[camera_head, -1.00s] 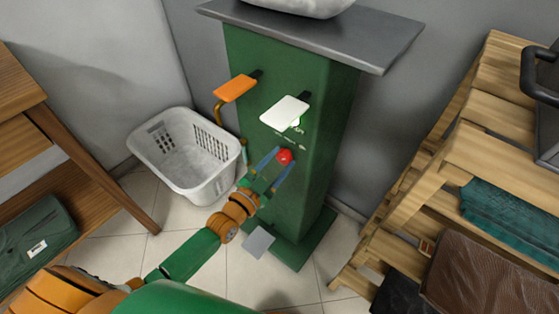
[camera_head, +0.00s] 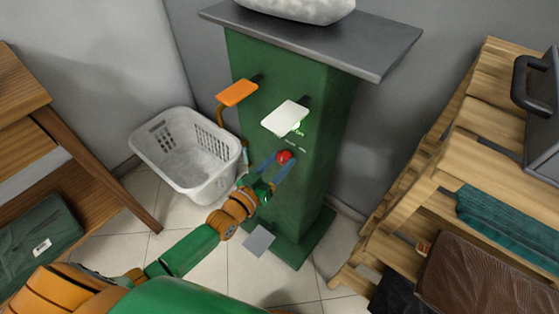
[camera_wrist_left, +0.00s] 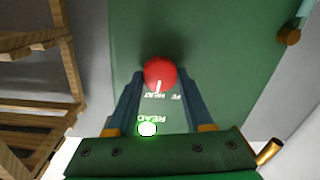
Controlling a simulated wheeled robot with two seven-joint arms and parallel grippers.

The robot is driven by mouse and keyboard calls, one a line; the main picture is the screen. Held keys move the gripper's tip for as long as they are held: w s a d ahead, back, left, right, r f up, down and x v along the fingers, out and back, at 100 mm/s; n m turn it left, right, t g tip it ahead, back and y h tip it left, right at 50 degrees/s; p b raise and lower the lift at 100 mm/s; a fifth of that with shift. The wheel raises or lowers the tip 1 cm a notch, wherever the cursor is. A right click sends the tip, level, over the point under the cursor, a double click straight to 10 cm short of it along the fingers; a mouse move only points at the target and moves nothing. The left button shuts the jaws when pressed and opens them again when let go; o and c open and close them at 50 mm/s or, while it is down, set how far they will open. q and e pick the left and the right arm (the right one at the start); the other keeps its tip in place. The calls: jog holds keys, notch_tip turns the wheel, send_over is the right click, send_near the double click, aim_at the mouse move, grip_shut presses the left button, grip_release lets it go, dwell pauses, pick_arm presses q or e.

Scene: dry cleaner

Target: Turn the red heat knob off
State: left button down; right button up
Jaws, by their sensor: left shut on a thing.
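The red heat knob (camera_head: 284,156) sits on the front of the green press column (camera_head: 262,70), below the white lever plate. In the left wrist view the red knob (camera_wrist_left: 160,73) is between the two blue fingers, with a white pointer mark on its lower part. White lettering and a lit white-green lamp (camera_wrist_left: 148,129) show beside it. My left gripper (camera_head: 277,166) is shut on the knob; its fingers (camera_wrist_left: 158,84) flank the knob on both sides. My right gripper is not in view.
An orange lever plate (camera_head: 237,93) and a white lever plate (camera_head: 284,118) stick out above the knob. A grey pedal (camera_head: 258,241) is at the column's foot. A white laundry basket (camera_head: 190,183) stands left, wooden shelving (camera_head: 470,150) right.

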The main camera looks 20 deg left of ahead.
pick_arm(q)
jog(key=n, duration=0.4)
jog(key=shift+a, duration=0.1)
jog(key=n+b, duration=0.1)
jog(key=n, duration=0.4)
jog(key=shift+f+n+h, duration=0.1)
jog(key=shift+n+h, duration=0.2)
jog(key=shift+h, duration=0.1)
dwell(0.3)
jog(key=shift+c, duration=1.5)
grip_release()
jog(key=shift+w, duration=0.1)
jog(key=v, duration=0.7)
jog(key=shift+r+p, duration=0.2)
jog(key=shift+p, duration=0.25)
